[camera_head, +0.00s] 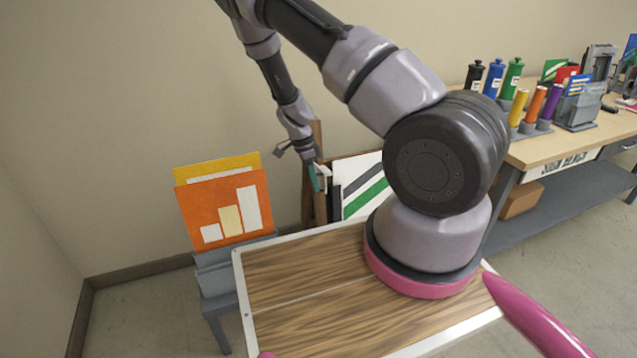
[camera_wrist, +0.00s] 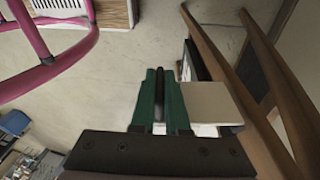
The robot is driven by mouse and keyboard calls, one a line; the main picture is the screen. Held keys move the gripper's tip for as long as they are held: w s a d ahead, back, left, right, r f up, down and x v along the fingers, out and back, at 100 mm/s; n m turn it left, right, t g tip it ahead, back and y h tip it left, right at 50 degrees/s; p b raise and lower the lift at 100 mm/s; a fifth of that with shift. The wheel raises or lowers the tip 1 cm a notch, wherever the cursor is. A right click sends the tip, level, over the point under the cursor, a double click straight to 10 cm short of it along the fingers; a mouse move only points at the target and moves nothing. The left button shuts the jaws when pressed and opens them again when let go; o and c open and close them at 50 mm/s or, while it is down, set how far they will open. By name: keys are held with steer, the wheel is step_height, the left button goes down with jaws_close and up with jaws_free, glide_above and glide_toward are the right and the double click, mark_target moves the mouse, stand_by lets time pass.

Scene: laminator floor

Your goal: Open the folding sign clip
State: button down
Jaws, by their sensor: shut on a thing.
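The folding sign stands behind my wooden-topped base. Its wooden frame (camera_head: 312,185) shows in the head view, and its wooden legs (camera_wrist: 228,85) run along the right of the wrist view. A pale flat piece, which looks like the sign clip (camera_wrist: 212,103), sits against the right side of my green fingers. My gripper (camera_head: 315,177) is at the upper part of the wooden frame, small in the head view.
A grey rack (camera_head: 215,275) with orange and yellow boards (camera_head: 225,210) stands left of the sign. A white board with green and grey stripes (camera_head: 362,187) leans beside the frame. A workbench (camera_head: 550,148) with bottles and holders stands at right. Floor shows between them.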

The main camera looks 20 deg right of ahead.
steer(key=shift+w+a, duration=0.15)
stand_by(0.3)
steer(key=c, duration=0.9)
jaws_free()
steer(key=v, duration=1)
steer(key=shift+r, duration=0.35)
